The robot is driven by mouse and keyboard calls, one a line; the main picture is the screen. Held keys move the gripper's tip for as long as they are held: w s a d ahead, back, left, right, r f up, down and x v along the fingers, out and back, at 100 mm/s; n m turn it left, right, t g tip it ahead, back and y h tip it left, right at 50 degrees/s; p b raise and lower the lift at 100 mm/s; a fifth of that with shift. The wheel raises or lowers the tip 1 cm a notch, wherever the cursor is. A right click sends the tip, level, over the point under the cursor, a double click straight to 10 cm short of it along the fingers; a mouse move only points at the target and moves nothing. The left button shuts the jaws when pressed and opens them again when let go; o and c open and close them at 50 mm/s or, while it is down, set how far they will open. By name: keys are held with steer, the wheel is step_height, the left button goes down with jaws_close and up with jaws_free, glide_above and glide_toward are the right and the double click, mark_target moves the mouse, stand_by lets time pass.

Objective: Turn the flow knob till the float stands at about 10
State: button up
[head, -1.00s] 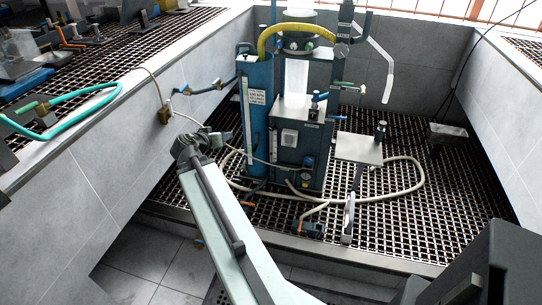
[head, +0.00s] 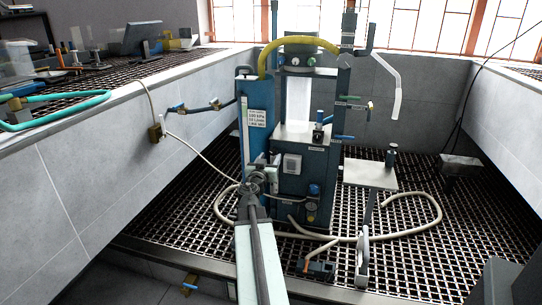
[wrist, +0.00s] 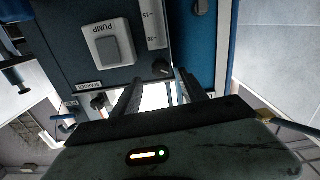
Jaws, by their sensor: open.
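In the wrist view a small black knob (wrist: 162,67) sits on the dark panel at the end of a white scale strip (wrist: 155,22) marked 15 and 20. It may be the flow knob; its label is not readable. No float shows in the visible part of the scale. My gripper (wrist: 160,77) is open, with its two fingers pointing at the panel. The knob appears between and just beyond the fingertips; I cannot tell the gap in depth. In the head view my gripper (head: 264,165) is in front of the machine and hides this part of the panel.
A grey PUMP switch (wrist: 113,47) is beside the scale, and it also shows in the head view (head: 292,164). A pale hose (head: 400,235) loops over the grating. A small plate (head: 370,174) stands at right.

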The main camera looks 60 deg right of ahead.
mark_target(273, 152)
steer(key=x, duration=0.4)
steer(key=shift+w+d, duration=0.15)
steer(key=shift+d, duration=0.25)
